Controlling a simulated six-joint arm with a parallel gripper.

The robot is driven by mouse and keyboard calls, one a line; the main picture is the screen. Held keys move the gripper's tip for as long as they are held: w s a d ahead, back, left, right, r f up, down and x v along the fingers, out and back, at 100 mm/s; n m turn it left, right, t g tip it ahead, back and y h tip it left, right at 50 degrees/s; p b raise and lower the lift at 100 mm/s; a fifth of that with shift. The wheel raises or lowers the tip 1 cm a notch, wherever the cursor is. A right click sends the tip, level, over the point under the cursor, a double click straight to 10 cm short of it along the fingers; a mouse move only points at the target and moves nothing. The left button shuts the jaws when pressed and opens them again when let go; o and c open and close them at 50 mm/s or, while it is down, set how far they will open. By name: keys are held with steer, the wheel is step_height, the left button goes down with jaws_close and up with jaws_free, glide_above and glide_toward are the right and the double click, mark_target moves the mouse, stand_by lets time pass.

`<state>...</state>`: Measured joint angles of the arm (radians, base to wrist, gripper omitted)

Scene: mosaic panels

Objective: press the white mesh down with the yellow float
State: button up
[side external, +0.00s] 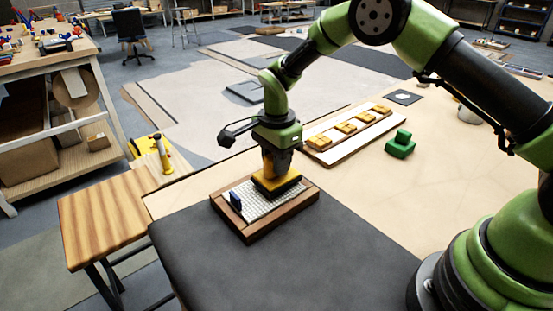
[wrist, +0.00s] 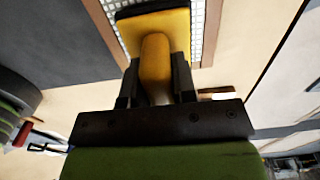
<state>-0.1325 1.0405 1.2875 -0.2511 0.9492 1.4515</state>
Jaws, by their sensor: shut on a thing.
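The yellow float (side external: 273,182) has a dark base and stands on or just above the right part of the white mesh (side external: 262,204); I cannot tell if they touch. The mesh lies inside a brown wooden frame (side external: 252,232). A small blue piece (side external: 235,200) stands at the mesh's left side. My gripper (side external: 277,160) is above the float, shut on its handle. In the wrist view the float (wrist: 190,30) shows with its yellow handle between my fingers (wrist: 155,85), and a strip of mesh (wrist: 197,30) shows beside it.
The frame sits at the edge of a dark mat (side external: 280,265) on the table. A white board with several yellow blocks (side external: 345,127) and a green block (side external: 400,144) lie behind, to the right. A wooden stool (side external: 105,215) stands at left. The mat's front is clear.

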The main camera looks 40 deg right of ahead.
mark_target(261, 182)
steer(key=shift+f, duration=0.65)
stand_by(1.4)
steer(key=shift+r, duration=3.6)
steer(key=a, duration=0.3)
steer(key=shift+a, duration=0.4)
steer(key=shift+a+f, duration=0.1)
steer(key=shift+a, duration=0.05)
steer(key=shift+f, duration=2.85)
steer(key=shift+f, duration=0.65)
